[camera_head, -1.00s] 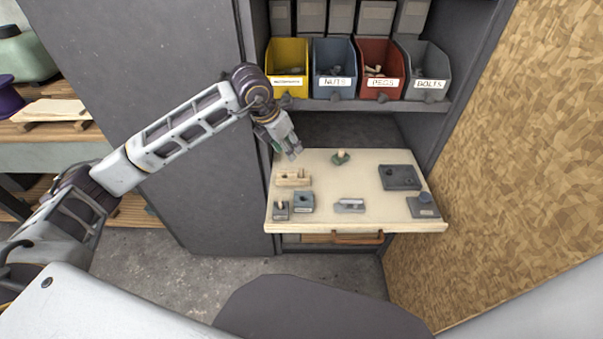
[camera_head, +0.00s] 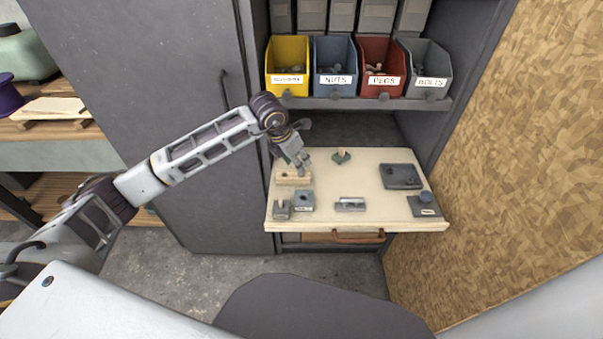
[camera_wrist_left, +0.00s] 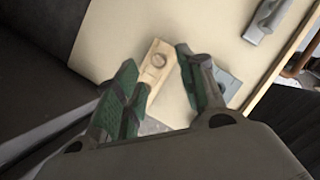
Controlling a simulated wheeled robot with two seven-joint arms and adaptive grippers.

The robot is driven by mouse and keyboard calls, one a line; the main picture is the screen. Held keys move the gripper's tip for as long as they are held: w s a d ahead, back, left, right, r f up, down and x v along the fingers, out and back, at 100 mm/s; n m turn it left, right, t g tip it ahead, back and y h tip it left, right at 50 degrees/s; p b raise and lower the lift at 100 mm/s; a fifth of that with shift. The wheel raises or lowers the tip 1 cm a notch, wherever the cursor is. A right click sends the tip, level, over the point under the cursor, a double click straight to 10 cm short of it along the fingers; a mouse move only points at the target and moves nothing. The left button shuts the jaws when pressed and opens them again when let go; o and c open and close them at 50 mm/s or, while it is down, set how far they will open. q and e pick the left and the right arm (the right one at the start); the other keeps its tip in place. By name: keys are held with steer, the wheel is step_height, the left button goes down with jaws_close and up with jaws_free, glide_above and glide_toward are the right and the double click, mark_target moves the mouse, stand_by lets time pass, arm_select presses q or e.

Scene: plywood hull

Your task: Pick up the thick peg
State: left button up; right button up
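A pale wooden block (camera_head: 288,181) lies at the left of the pull-out board. In the left wrist view the block (camera_wrist_left: 150,85) carries a round, thick wooden peg (camera_wrist_left: 158,60), its top facing the camera. My left gripper (camera_head: 302,165) is above the block's right end, hiding part of it in the head view. In the wrist view its green-padded fingers (camera_wrist_left: 156,62) are apart, with the peg seen between their tips and nothing held. The remaining height above the peg is hard to tell. Another wooden peg (camera_head: 341,154) stands on a green base at the back. My right gripper is out of view.
The board (camera_head: 380,222) also bears small grey and blue fixtures: a slotted block (camera_head: 282,210), a blue block (camera_head: 304,202), a grey piece (camera_head: 350,204), a dark tray (camera_head: 401,176) and a round-knobbed piece (camera_head: 426,203). Labelled bins, including red PEGS (camera_head: 379,60), stand above. The board's middle is clear.

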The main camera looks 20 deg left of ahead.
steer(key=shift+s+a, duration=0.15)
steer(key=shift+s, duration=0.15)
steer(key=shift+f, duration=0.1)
